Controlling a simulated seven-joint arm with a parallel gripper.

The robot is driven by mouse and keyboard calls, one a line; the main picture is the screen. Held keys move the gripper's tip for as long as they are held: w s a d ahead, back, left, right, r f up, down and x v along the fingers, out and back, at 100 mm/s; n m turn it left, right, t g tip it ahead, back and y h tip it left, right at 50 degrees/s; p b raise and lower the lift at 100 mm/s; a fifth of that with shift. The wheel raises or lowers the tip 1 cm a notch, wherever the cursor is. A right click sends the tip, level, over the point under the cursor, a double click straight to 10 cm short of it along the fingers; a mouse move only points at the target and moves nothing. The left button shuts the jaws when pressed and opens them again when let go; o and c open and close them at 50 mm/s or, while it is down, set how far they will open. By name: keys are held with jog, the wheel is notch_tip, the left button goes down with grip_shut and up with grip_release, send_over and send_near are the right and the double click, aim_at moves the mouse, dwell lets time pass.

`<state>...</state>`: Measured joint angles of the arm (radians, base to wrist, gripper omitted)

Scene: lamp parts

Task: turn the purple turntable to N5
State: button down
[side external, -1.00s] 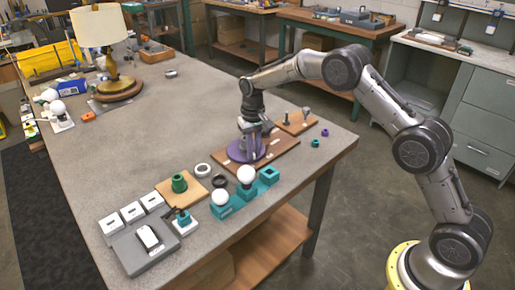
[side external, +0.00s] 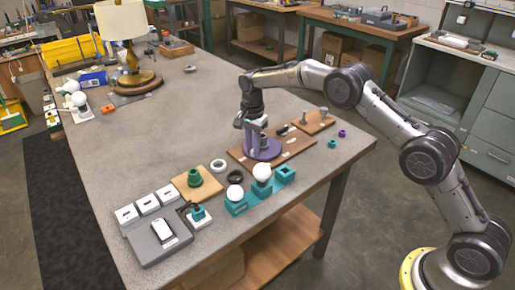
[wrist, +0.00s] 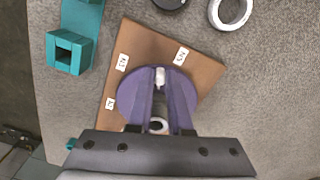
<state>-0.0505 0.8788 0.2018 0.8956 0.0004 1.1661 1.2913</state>
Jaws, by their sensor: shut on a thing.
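The purple turntable (side external: 262,153) is a round disc on a brown board (side external: 296,142). In the wrist view the purple disc (wrist: 128,92) shows a white mark (wrist: 160,77) near its upper edge. The mark sits between the N5 label (wrist: 181,55), up and to the right, and a label that looks like N3 (wrist: 122,62), to the left. My gripper (wrist: 160,97) is over the disc, shut on the turntable's raised middle. The fingers hide much of that middle. My gripper (side external: 254,140) stands above the turntable in the side view.
Teal holders with white bulbs (side external: 262,173) stand close in front of the board. A white ring (side external: 218,165) and a black ring (side external: 234,177) lie to the left. Small purple and teal pieces (side external: 337,138) lie near the right table edge. The table's middle is clear.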

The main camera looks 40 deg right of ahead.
jog(key=shift+w+a+r+m, duration=0.1)
jog(key=shift+w+m, duration=0.4)
jog(key=shift+m, duration=0.45)
jog(key=shift+w+a+m, duration=0.1)
jog(key=shift+w+m, duration=0.4)
jog(key=shift+m, duration=0.45)
jog(key=shift+d, duration=0.1)
jog(key=c, duration=0.8)
grip_release()
jog(key=shift+c, duration=0.2)
notch_tip(320, 180, up, 14)
